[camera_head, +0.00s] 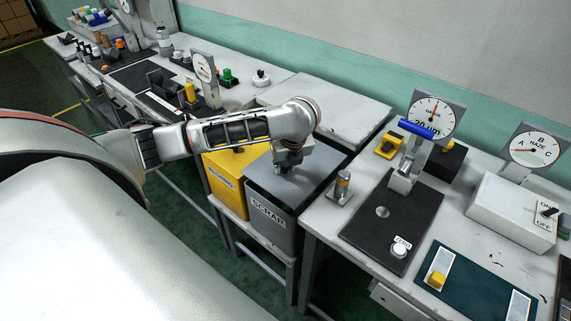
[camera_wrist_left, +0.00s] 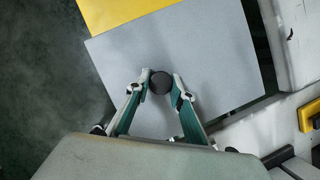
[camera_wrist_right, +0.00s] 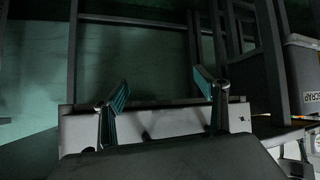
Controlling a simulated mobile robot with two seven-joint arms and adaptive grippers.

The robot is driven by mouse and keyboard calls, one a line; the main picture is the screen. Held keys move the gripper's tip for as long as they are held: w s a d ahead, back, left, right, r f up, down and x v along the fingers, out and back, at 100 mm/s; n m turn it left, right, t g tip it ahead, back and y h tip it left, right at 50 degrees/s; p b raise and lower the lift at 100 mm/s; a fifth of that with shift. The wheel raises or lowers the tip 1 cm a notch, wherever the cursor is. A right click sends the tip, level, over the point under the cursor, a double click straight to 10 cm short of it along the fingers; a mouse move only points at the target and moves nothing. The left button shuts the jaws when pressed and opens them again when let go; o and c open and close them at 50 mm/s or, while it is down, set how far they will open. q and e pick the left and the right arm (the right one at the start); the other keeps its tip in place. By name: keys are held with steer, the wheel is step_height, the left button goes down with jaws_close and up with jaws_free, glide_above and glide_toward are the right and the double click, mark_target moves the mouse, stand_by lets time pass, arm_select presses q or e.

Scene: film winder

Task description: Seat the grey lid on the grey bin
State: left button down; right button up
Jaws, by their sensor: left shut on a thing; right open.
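The grey lid (camera_head: 315,162) is a flat square plate with a dark round knob (camera_wrist_left: 160,83). My left gripper (camera_head: 288,168) is shut on the knob from above, one finger on each side in the left wrist view. The lid lies over the grey bin (camera_head: 270,222), which is marked SCRAP, and covers most of its top. I cannot tell whether it rests on the rim or hovers just above. The bin also shows at the right edge of the right wrist view (camera_wrist_right: 302,72). My right gripper (camera_wrist_right: 165,90) is open and empty, away from the bin.
A yellow bin (camera_head: 226,185) stands close at the grey bin's left. Both stand on a low frame between benches. The right bench (camera_head: 330,215) holds a small metal cylinder (camera_head: 342,187), a blue-handled press (camera_head: 415,150) and gauges. The left bench carries more tools.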

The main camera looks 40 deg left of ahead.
mark_target(286, 175)
stand_by(0.4)
arm_select(q)
steer(key=shift+f+p, duration=0.1)
steer(key=shift+p, duration=0.5)
steer(key=shift+f, duration=1.25)
steer(key=shift+f, duration=0.3)
steer(key=shift+f, duration=0.85)
stand_by(1.9)
steer(key=c, duration=1.7)
jaws_free()
